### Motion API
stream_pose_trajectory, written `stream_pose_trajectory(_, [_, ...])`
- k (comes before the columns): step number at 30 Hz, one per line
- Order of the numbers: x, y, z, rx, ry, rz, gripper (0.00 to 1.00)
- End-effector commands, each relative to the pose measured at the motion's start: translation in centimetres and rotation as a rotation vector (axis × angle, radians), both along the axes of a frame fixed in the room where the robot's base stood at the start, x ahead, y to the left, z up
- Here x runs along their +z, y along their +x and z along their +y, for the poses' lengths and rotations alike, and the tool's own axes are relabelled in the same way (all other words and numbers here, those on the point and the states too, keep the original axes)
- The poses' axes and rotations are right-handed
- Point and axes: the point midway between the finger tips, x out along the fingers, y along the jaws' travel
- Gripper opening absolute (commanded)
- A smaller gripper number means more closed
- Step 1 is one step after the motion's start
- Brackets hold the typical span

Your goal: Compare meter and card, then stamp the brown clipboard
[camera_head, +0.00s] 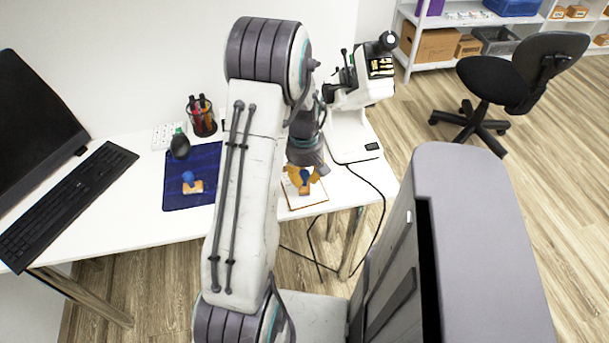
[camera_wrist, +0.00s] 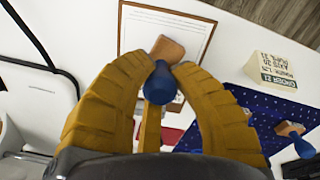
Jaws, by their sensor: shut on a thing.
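My gripper (camera_head: 305,183) is shut on a stamp with a blue handle (camera_wrist: 160,82) and a wooden base (camera_wrist: 167,49). It holds the stamp over the near part of the brown clipboard (camera_head: 294,204), which bears white paper and also shows in the wrist view (camera_wrist: 150,22). I cannot tell whether the base touches the paper.
A second blue-handled stamp (camera_head: 190,183) stands on the dark blue mat (camera_head: 177,201), left of my arm. A cable (camera_head: 383,205) hangs off the right edge.

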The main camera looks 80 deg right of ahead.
Motion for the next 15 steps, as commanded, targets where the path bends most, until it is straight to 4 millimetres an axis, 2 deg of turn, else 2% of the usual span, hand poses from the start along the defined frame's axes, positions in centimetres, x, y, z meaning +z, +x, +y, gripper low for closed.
stream_pose_trajectory(15, [-0.61,0.00,0.01,0.000,0.000,0.000,0.00])
